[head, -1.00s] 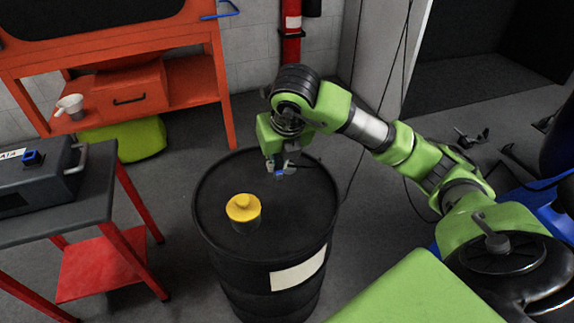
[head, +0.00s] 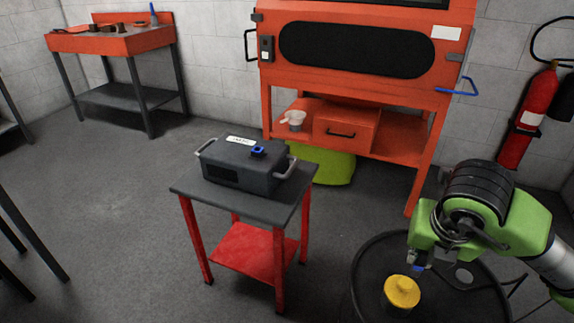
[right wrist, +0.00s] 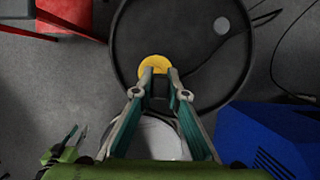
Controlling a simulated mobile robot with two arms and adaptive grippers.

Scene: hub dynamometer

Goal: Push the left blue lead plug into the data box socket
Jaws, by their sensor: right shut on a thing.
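The dark grey data box (head: 232,172) stands on the small red-legged table, with a white label and a blue square fitting (head: 258,151) on top, which looks like its socket. My right gripper (head: 418,266) is over the black drum, just behind the yellow cap, apart from the data box. It is shut on the lead plug; a small bit of blue (head: 416,269) shows at its fingertips. In the right wrist view the gripper (right wrist: 160,74) has a dark piece between its fingers, with the yellow cap beyond. Most of the plug is hidden.
The black drum (head: 365,265) carries a yellow cap (head: 402,291). The table (head: 282,205) with the data box stands left of it, with open floor between. An orange cabinet (head: 425,140) stands behind, and a fire extinguisher (head: 528,115) hangs at right.

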